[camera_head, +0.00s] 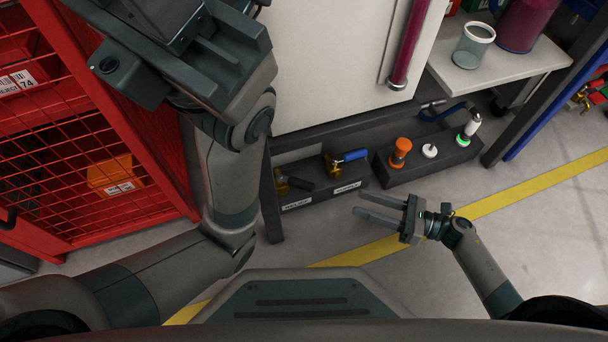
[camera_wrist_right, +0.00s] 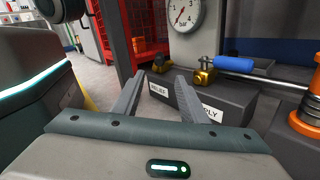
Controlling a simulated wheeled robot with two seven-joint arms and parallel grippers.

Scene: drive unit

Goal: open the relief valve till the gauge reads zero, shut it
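The relief valve, brass with a black lever (camera_head: 300,183), sits on a dark box above the RELIEF label (camera_head: 297,204). Its brass body shows in the right wrist view (camera_wrist_right: 162,64), beyond my fingers. The gauge (camera_wrist_right: 185,14) is at the top of that view, partly cut off; its needle points down-left, but the exact reading is too small to tell. My right gripper (camera_head: 360,204) is open and empty, apart from the valve, to its right and nearer me. My left gripper (camera_head: 170,50) is raised at the upper left; its fingers are not clearly visible.
The blue-handled supply valve (camera_head: 349,156) is beside the relief valve. A red mesh cage (camera_head: 75,150) stands left.

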